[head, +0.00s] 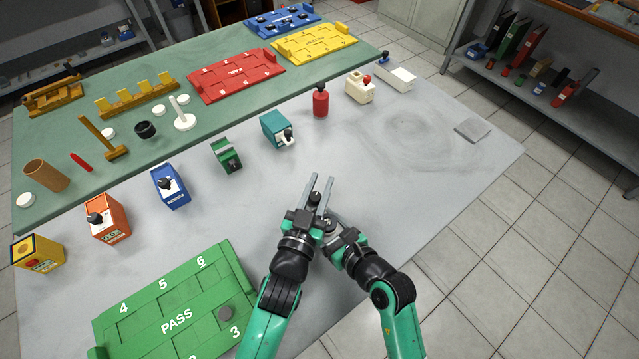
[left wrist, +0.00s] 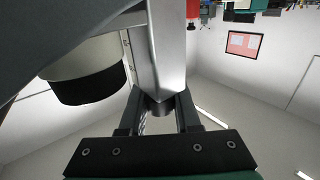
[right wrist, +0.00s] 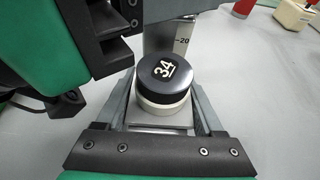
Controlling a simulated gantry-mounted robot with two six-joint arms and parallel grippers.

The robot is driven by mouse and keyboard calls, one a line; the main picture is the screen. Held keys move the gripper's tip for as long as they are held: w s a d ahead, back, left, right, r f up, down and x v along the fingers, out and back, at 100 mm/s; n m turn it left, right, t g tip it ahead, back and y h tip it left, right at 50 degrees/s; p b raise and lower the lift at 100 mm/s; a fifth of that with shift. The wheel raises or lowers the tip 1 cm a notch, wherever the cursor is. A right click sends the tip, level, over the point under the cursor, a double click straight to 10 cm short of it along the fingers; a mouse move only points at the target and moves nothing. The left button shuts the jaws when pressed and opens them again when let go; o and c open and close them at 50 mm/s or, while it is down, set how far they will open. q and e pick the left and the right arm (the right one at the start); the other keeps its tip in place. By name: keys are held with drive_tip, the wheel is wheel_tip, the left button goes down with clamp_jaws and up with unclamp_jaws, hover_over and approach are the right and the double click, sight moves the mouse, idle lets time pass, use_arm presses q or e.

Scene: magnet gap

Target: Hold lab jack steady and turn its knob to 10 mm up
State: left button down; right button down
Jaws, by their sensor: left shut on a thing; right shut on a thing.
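The lab jack is mostly hidden by my grippers in the head view. In the right wrist view its round black knob (right wrist: 163,75), with a cream collar and the marking "34", sits between the fingers of my right gripper (right wrist: 163,110). A grey upright with a scale reading "-20" (right wrist: 182,42) stands behind the knob. My left gripper (head: 318,190) is shut on the jack's grey metal body, which shows between its fingers in the left wrist view (left wrist: 163,55). My right gripper (head: 331,218) is shut on the knob, close against the left gripper.
A green PASS tray (head: 177,312) lies at front left. Blue (head: 168,190), orange (head: 106,222) and teal (head: 275,130) devices stand on the grey table. A red bottle (head: 320,102) stands behind my grippers.

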use_arm(q)
drive_tip(key=c, duration=0.6)
unclamp_jaws()
drive_tip(key=v, duration=1.2)
